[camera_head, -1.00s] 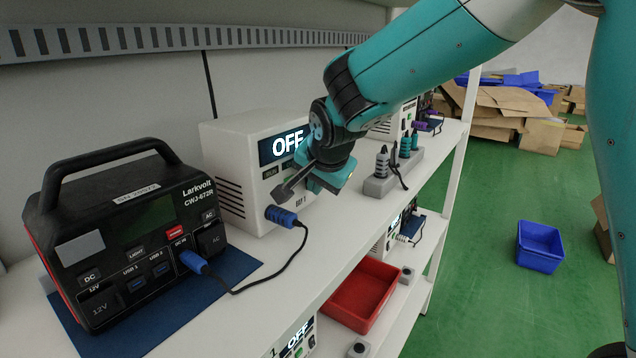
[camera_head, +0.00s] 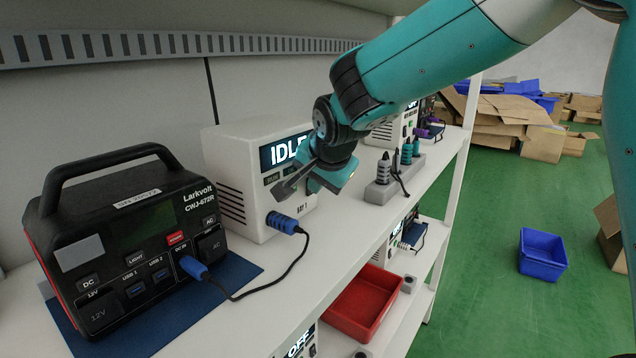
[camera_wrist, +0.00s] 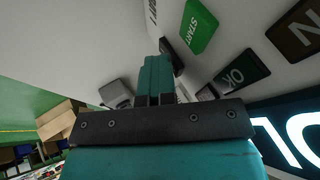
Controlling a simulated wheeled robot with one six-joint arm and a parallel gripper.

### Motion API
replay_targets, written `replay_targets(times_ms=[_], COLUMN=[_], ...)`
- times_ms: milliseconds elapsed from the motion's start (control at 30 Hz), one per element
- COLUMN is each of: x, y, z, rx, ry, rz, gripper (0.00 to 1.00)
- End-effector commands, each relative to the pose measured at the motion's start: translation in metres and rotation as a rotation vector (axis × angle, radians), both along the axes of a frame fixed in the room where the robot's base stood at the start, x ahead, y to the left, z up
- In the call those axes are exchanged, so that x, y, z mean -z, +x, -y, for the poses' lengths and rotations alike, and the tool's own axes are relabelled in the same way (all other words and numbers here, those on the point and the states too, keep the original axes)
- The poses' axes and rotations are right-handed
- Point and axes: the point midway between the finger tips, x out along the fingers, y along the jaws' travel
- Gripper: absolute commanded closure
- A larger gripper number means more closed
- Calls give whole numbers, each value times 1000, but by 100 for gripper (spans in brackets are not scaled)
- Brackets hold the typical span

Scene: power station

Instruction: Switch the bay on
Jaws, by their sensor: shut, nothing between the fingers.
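The bay 1 unit (camera_head: 222,155) is a white box on the upper shelf, and its screen (camera_head: 285,152) reads IDLE, partly covered by my arm. A blue plug (camera_head: 283,222) sits in its lower front, with a black cable to a blue plug in the black Larkvolt power station (camera_head: 140,235). My gripper (camera_head: 290,187) is shut and empty, close in front of the unit's button panel. In the wrist view the shut fingers (camera_wrist: 155,75) are by the panel, near the green START button (camera_wrist: 198,27) and the dark OK button (camera_wrist: 241,73). Whether they touch the panel I cannot tell.
A grey holder with several upright plugs (camera_head: 384,170) stands to the right on the shelf. Below are a red bin (camera_head: 362,300) and other units. A blue crate (camera_head: 541,254) stands on the green floor, with cardboard boxes behind.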

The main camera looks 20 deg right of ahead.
Motion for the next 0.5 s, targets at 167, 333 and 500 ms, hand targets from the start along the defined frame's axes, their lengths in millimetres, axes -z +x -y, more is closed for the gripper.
replay_targets(times_ms=[167, 333, 500], x=[-1, 3, -11], y=[0, -12, -35], z=[0, 9, 17], rx=[-1, -3, -13], ry=[1, 3, 4], rz=[5, 5, 11], gripper=[100, 100, 100])
